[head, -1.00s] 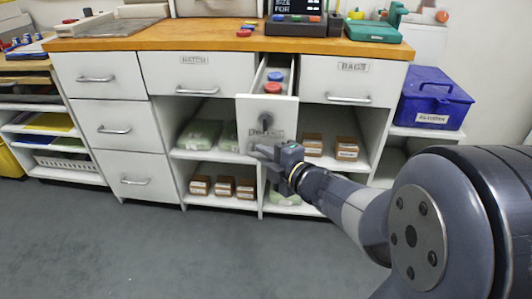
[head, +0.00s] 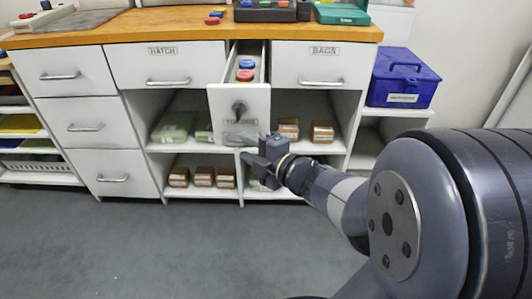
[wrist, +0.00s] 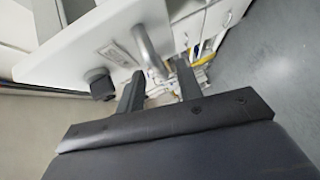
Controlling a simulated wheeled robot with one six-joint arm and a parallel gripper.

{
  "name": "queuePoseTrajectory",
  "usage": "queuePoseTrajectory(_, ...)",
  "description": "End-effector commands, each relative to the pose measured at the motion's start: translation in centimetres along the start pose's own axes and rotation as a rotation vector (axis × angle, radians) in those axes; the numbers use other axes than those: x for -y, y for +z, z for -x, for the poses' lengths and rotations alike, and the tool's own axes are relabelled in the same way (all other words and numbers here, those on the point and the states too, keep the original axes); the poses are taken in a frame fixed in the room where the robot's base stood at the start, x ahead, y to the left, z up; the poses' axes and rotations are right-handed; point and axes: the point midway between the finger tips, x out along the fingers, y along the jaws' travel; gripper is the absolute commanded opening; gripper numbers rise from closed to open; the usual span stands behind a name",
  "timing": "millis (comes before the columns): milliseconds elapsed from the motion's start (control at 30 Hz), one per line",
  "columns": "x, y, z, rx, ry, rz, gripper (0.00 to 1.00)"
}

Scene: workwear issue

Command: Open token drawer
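The token drawer (head: 228,102) is the narrow white middle drawer of the cabinet. It stands pulled out, with a blue token (head: 247,63) and a red token (head: 245,76) visible inside. Its front has a dark knob (head: 239,107) and a blurred label. My gripper (head: 249,147) is at the lower edge of this front. In the wrist view my gripper (wrist: 158,72) has its two fingers apart. A metal bar handle (wrist: 148,45) reaches down toward the gap between the fingertips; whether they touch it I cannot tell. The dark knob (wrist: 103,86) is left of the fingers.
The hatch drawer (head: 190,60) and bags drawer (head: 300,58) are closed on either side. Shelves below hold brown boxes (head: 204,176) and green packs. A blue case (head: 402,80) stands at right. Grey floor (head: 130,245) in front is clear.

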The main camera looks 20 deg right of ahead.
Motion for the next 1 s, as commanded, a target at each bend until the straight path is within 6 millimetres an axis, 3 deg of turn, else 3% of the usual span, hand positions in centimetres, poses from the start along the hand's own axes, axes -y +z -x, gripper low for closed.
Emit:
queuePoseTrajectory(133, -0.4, 0.1, 2.9, 0.006, 0.001, -0.001, 0.34)
queuePoseTrajectory(400, -0.2, 0.1, 6.4, 0.005, 0.0, -0.001, 0.34)
queuePoseTrajectory(633, 0.0, 0.0, 7.6, 0.001, -0.001, 0.0, 0.34)
queuePoseTrajectory(1000, 0.0, 0.0, 7.8, 0.0, -0.001, 0.0, 0.34)
